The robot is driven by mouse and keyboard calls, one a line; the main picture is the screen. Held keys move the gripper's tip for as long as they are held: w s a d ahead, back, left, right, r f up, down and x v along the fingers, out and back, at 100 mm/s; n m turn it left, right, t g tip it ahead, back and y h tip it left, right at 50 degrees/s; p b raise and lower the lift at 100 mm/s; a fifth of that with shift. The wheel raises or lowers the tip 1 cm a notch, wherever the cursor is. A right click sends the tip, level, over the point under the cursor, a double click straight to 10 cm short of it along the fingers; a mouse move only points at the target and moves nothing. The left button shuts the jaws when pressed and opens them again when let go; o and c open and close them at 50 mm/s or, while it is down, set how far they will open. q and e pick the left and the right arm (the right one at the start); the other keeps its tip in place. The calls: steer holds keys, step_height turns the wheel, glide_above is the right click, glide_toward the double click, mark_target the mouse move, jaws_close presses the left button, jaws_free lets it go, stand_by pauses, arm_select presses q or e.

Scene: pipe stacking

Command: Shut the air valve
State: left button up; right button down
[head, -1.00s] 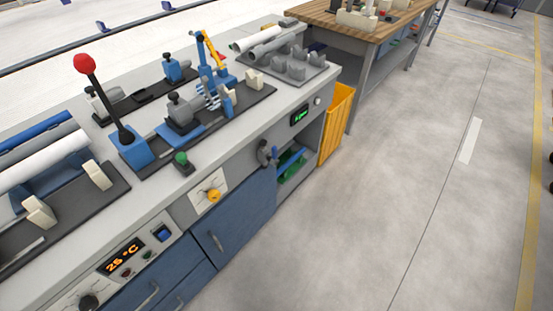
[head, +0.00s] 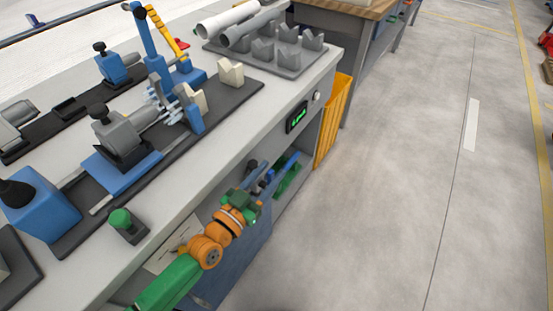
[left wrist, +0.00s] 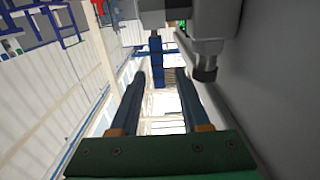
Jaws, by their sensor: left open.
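The air valve is a grey fitting with a blue handle on the cabinet front. In the left wrist view its grey body (left wrist: 185,18) is at the top, and the blue handle (left wrist: 157,65) shows beyond and between the fingertips. My left gripper (left wrist: 156,76) is open, with one dark finger on each side of the handle's line. Whether the fingers touch it cannot be told. In the head view my left gripper (head: 265,177) is at the cabinet front, below the display, and the arm and gripper cover much of the valve. My right gripper is not in view.
A small green display (head: 297,117) sits on the panel above. The bench (head: 235,120) carries clamps, a blue post and pipes (head: 228,20). A yellow bin (head: 333,120) stands beyond the open shelf.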

arm_select(q)
steer(key=x, duration=0.4)
steer(key=shift+s, duration=0.1)
jaws_close()
stand_by(1.3)
